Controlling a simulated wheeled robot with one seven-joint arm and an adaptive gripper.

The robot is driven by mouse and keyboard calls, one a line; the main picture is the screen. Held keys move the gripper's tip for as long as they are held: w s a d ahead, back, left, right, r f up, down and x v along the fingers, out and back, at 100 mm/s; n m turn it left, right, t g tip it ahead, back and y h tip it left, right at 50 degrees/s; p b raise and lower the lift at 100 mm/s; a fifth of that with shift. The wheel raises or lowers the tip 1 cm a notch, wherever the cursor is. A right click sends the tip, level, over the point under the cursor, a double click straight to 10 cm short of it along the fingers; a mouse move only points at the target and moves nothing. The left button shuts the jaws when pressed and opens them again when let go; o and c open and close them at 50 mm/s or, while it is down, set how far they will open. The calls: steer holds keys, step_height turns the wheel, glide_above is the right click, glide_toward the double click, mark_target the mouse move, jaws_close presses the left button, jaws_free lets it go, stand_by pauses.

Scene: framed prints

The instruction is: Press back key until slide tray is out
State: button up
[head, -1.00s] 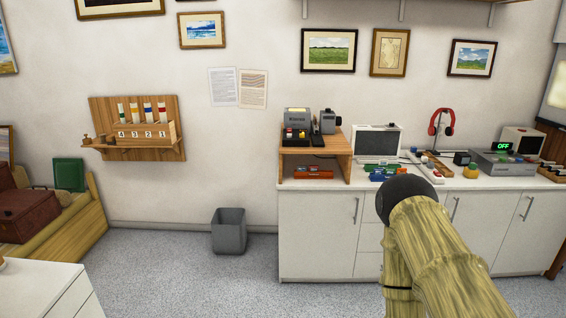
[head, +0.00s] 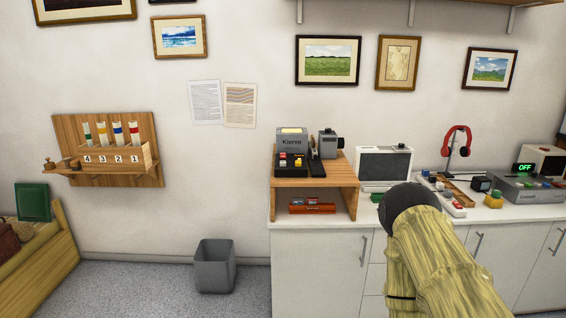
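A grey slide projector (head: 291,141) marked with a name like "Kiervo" stands on a small wooden stand. Its front has a dark panel with small keys (head: 290,160), some red, white and yellow; their labels are too small to read, so I cannot tell which is the back key. A dark slanted part (head: 316,155) sits at its right side, beside a grey block with a round lens (head: 329,144). I cannot tell whether the dark part is the slide tray. My bent arm covers the lower right of the view; my gripper is not in view.
The wooden stand (head: 264,190) is on a white counter (head: 310,225), with a red-orange item (head: 311,208) in its lower opening. A small monitor (head: 385,165), red headphones (head: 456,142) and a device reading OFF (head: 525,185) stand to the right. A grey bin (head: 215,268) is on the floor.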

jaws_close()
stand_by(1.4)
